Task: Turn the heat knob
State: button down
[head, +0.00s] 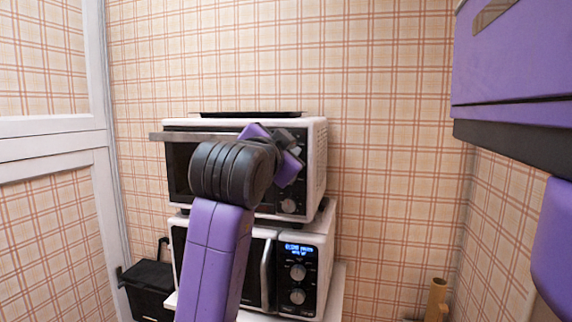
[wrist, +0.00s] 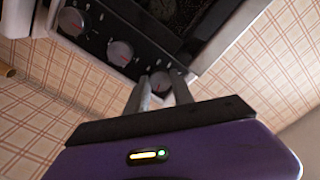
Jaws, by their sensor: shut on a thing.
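A white toaster oven (head: 315,150) with a dark front stands on a microwave in the head view. Its lowest knob (head: 288,206) shows on the right panel; the upper part of the panel is behind my gripper and wrist. In the wrist view the black panel carries a row of grey knobs: an end knob (wrist: 72,21), a middle knob (wrist: 120,53) and a third knob (wrist: 160,82). My gripper (wrist: 161,91) has its two grey fingers on either side of the third knob and is shut on it. I cannot read which knob is for heat.
The microwave (head: 325,250) below has a lit blue display and two knobs. A black tray (head: 247,114) lies on top of the oven. A black bin-like box (head: 150,277) is at the lower left, and a brown cylinder (head: 436,297) at the lower right. Plaid walls stand close behind.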

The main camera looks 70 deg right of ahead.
jog(key=m+b, duration=0.9)
jog(key=m, duration=0.3)
jog(key=shift+s, duration=0.1)
dwell(0.4)
jog(key=c, duration=1.4)
grip_release()
jog(key=shift+o, duration=0.2)
jog(key=a+b, duration=0.1)
jog(key=a, duration=0.6)
jog(key=shift+s+a, duration=0.3)
jog(key=shift+a, duration=0.1)
